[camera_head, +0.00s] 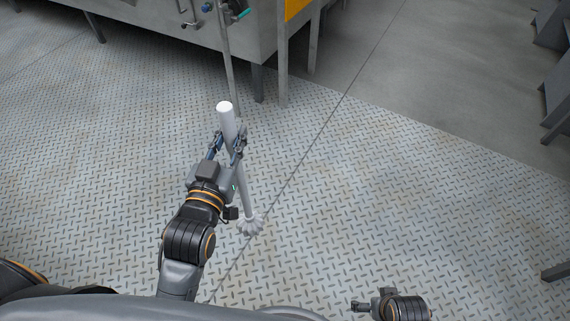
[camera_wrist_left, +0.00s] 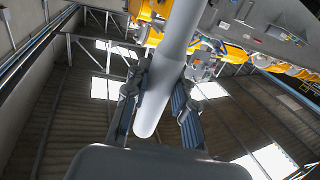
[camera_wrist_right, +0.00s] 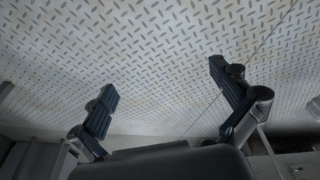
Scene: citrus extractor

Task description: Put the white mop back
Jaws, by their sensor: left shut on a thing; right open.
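The white mop (camera_head: 244,190) is a pale stick with a ruffled head at its lower end, seen in the head view. My left gripper (camera_head: 228,143) is shut on its handle just below the rounded top. The mop hangs slightly tilted, head down; I cannot tell whether the head touches the floor. In the left wrist view the handle (camera_wrist_left: 168,75) runs between the two fingers (camera_wrist_left: 160,105). My right gripper (camera_wrist_right: 165,90) is open and empty above the floor in the right wrist view. In the head view the right arm shows only at the bottom edge.
A grey metal machine (camera_head: 180,25) on legs stands at the top, with pipes and small valves (camera_head: 237,10) and an orange panel (camera_head: 296,8). The patterned metal floor (camera_head: 370,200) is clear to the right. Dark metal steps (camera_head: 555,70) are at the right edge.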

